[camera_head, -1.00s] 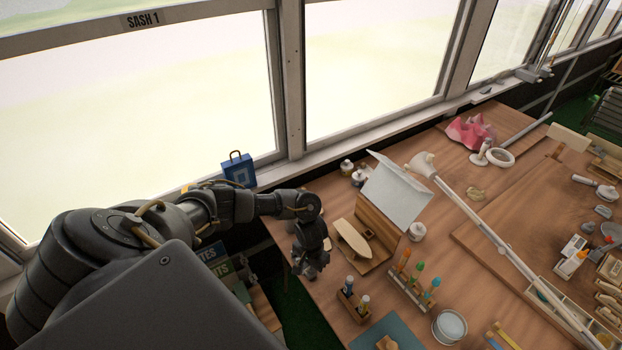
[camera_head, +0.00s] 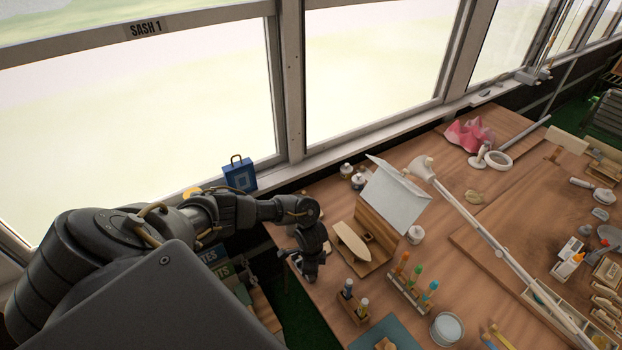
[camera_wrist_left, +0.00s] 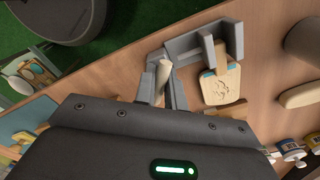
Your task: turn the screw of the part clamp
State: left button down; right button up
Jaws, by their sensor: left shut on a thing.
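My left gripper (camera_head: 308,273) is at the left edge of the wooden table, pointing down. In the left wrist view its two grey fingers (camera_wrist_left: 162,80) are closed around a pale wooden handle (camera_wrist_left: 163,70). The handle sits beside a grey angled clamp (camera_wrist_left: 235,38), which looks like the part clamp. A flat wooden piece with blue corners and a marking on its face (camera_wrist_left: 220,88) lies at the clamp's jaw. The screw's thread is not clear to see. In the head view the gripper hides most of the clamp. My right gripper is not in view.
A wooden stand with a pale oval board (camera_head: 352,240) is just right of the gripper. A small rack of bottles (camera_head: 353,303) and a rack of coloured-handled tools (camera_head: 410,285) stand nearer. Green floor (camera_wrist_left: 120,20) lies beyond the table edge.

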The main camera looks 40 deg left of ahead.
pick_arm(q)
jog(key=m, duration=0.3)
jog(key=shift+m, duration=0.3)
jog(key=shift+w+m+b, duration=0.1)
jog(key=shift+m+b, duration=0.5)
jog(key=shift+m, duration=0.9)
jog(key=c, duration=1.5)
grip_release()
jog(key=shift+r, duration=0.15)
notch_tip(320, 180, up, 11)
jog(key=shift+f+p, duration=0.2)
jog(key=shift+p, duration=0.25)
